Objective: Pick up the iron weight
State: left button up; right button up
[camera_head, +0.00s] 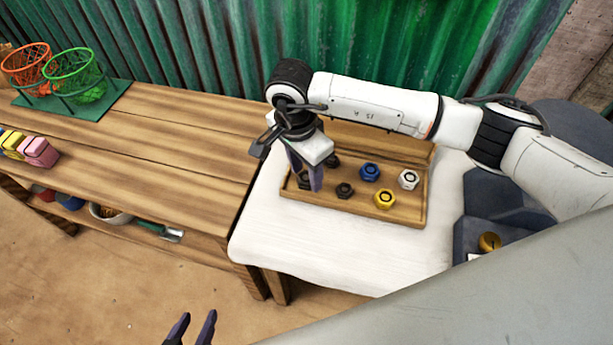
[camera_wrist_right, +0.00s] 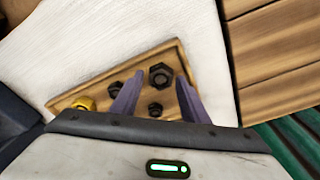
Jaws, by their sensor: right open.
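Several hex-nut-shaped weights lie in a shallow wooden tray (camera_head: 405,217). Three are dark, and I cannot tell by material which is iron: a large one (camera_wrist_right: 161,76), a small one (camera_wrist_right: 155,109) and another (camera_wrist_right: 115,89), which also shows in the head view (camera_head: 344,190). My right gripper (camera_head: 312,184) is open and points down over the tray's left end. In the right wrist view its fingers (camera_wrist_right: 158,92) flank the large and small dark nuts, holding nothing. My left gripper (camera_head: 196,322) is open and empty at the bottom, away from the tray.
Blue (camera_head: 370,172), white (camera_head: 409,179) and yellow (camera_head: 385,199) nuts share the tray on a white-topped table (camera_head: 330,245). A wooden bench (camera_head: 165,150) on the left holds orange (camera_head: 27,62) and green (camera_head: 75,72) baskets and coloured blocks (camera_head: 40,152). A corrugated green wall stands behind.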

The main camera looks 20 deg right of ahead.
jog(key=shift+f, duration=0.3)
jog(key=c, duration=0.9)
jog(key=shift+r, duration=0.1)
jog(key=shift+c, duration=0.3)
